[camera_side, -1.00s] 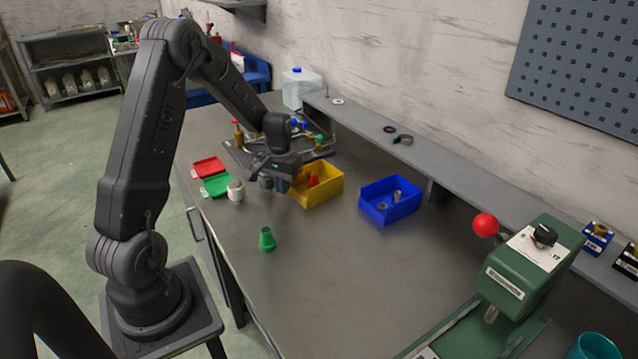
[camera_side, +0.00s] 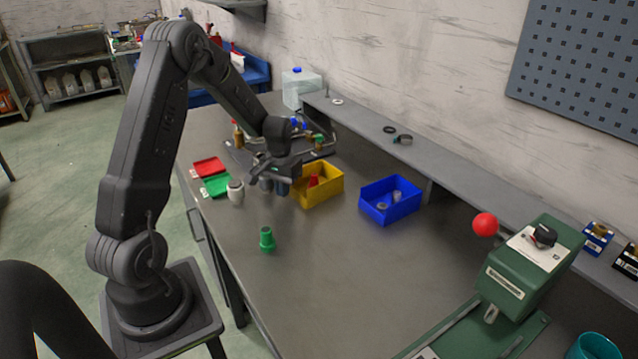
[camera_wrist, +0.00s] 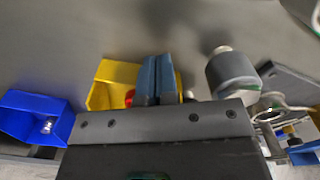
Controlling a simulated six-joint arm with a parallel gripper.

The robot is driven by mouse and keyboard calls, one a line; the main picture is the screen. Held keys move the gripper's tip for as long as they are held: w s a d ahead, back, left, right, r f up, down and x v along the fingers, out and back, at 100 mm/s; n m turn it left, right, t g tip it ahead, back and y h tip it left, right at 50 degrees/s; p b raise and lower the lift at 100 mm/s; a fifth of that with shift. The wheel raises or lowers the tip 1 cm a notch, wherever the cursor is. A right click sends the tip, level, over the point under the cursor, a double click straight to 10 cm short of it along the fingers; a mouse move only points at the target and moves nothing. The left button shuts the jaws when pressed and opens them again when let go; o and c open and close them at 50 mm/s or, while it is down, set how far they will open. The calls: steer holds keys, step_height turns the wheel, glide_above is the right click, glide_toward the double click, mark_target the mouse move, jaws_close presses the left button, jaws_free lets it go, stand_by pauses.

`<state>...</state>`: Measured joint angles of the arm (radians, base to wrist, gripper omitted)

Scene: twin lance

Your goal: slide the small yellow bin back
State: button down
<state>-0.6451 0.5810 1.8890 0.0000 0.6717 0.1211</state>
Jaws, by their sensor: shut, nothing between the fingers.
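The small yellow bin (camera_side: 319,194) stands on the workbench, left of the blue bin, with a red piece (camera_side: 313,181) inside. My gripper (camera_side: 281,189) is at the bin's left side, low over the bench, its fingers shut and empty. In the wrist view the yellow bin (camera_wrist: 112,73) lies just left of and behind the shut blue-grey fingertips (camera_wrist: 157,62). The fingers overlap part of the bin there, and I cannot tell whether they touch it.
A blue bin (camera_side: 390,207) with small parts stands to the right. A green piece (camera_side: 267,239), a white-grey cup (camera_side: 235,191), and red (camera_side: 208,166) and green (camera_side: 217,185) trays are nearby. A dark fixture (camera_side: 240,157) stands behind. The front middle of the bench (camera_side: 330,270) is clear.

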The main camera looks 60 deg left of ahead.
mark_target(297, 189)
steer(key=shift+f, duration=0.4)
steer(key=shift+f, duration=0.3)
steer(key=shift+f, duration=0.5)
stand_by(0.6)
steer(key=shift+r, duration=0.25)
steer(key=shift+w, duration=0.15)
stand_by(0.3)
steer(key=shift+w, duration=0.85)
steer(key=shift+w, duration=0.1)
steer(key=shift+w+d, duration=0.15)
steer(key=shift+w, duration=0.75)
steer(key=shift+w, duration=0.1)
